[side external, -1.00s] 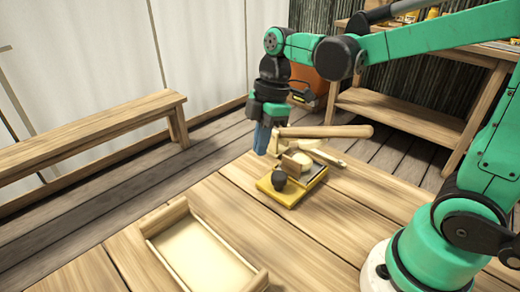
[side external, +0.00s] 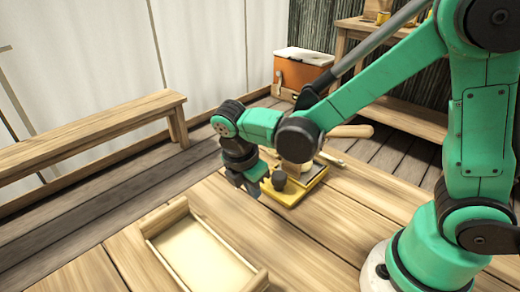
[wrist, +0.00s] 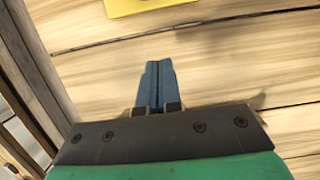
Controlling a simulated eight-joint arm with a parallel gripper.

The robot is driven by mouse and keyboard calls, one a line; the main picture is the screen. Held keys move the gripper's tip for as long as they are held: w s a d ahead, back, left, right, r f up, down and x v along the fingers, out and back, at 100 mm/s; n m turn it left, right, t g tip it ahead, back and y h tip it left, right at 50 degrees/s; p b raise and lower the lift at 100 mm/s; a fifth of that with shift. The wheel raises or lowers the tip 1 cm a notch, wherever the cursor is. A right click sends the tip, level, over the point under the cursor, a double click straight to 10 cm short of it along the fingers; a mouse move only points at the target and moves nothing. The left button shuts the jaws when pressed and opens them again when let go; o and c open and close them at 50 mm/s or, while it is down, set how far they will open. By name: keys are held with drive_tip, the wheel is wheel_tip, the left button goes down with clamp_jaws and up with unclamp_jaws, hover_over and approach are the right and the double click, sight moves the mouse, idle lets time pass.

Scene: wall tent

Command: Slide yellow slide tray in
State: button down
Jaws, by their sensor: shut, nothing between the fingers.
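A yellow edge (wrist: 145,5) shows at the top of the wrist view. My gripper (side external: 250,188) is low, just left of the yellow tray in the side view. In the wrist view its blue fingers (wrist: 158,70) are together and empty, over bare wood, apart from the yellow edge.
An open-topped wooden tray (side external: 205,255) lies at the front of the table. A wooden handle (side external: 350,131) sticks out behind my arm. A bench (side external: 90,125) stands at the left, an orange box (side external: 303,75) behind. The table is bare between the wooden tray and yellow piece.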

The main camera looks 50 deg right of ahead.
sight(281, 174)
drive_tip(key=d, duration=0.1)
drive_tip(key=d+f, duration=0.1)
drive_tip(key=d, duration=0.1)
drive_tip(key=shift+d, duration=0.65)
drive_tip(key=d, duration=0.4)
drive_tip(key=shift+a, duration=0.15)
